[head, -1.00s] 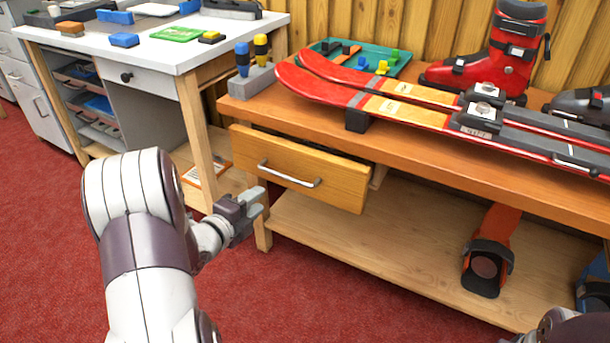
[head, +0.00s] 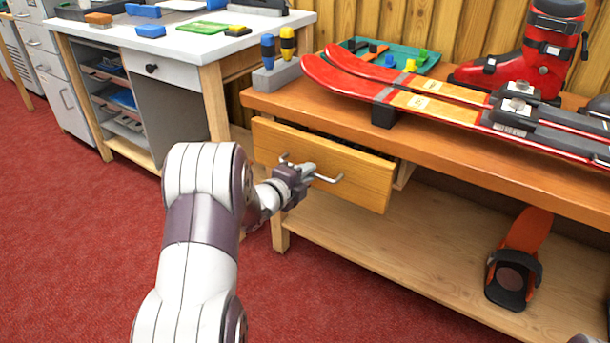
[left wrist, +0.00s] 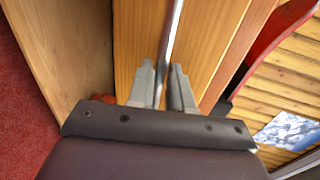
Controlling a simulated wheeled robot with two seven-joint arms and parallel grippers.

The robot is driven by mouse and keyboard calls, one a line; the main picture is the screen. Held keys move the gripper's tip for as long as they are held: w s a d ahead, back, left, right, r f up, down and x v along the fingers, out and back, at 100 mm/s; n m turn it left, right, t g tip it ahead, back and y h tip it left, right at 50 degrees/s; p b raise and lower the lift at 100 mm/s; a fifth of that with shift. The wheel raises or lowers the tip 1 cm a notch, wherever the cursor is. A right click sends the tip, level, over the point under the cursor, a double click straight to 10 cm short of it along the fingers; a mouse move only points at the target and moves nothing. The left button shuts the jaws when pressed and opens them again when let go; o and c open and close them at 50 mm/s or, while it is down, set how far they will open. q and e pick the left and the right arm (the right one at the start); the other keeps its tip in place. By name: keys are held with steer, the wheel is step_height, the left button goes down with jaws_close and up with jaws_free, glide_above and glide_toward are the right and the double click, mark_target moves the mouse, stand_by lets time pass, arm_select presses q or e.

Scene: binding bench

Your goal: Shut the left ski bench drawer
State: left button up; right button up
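The left ski bench drawer (head: 360,184) has a yellow wood front and stands partly pulled out under the bench top, with a dark gap above its front. A silver bar handle (head: 330,179) is on that front. My left gripper (head: 310,171) is in front of the handle. In the left wrist view the handle (left wrist: 173,28) runs between the two grey fingers of my left gripper (left wrist: 162,82), with a narrow gap between them; firm contact cannot be made out. The fingers hide part of the handle in the head view. My right gripper is not in view.
The ski bench (head: 455,140) carries red skis (head: 430,104), a red boot (head: 515,62), a green tray (head: 428,57) and a grey block with two drivers (head: 277,77). A lower shelf (head: 400,245) holds an orange and black item (head: 515,262). A white workbench (head: 180,50) stands left. Red floor is clear.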

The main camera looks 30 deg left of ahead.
arm_select(q)
jaws_close()
steer(key=x, duration=0.2)
steer(key=r+x, duration=0.1)
steer(key=x, duration=0.4)
steer(key=shift+w+d+r, duration=0.1)
steer(key=shift+w+r, duration=0.1)
steer(key=shift+w, duration=0.6)
steer(key=shift+r, duration=0.2)
steer(key=shift+o, duration=1.1)
jaws_free()
steer(key=shift+o, duration=1.4)
steer(key=shift+w+f, duration=0.15)
steer(key=shift+w, duration=0.05)
steer(key=shift+s, duration=0.1)
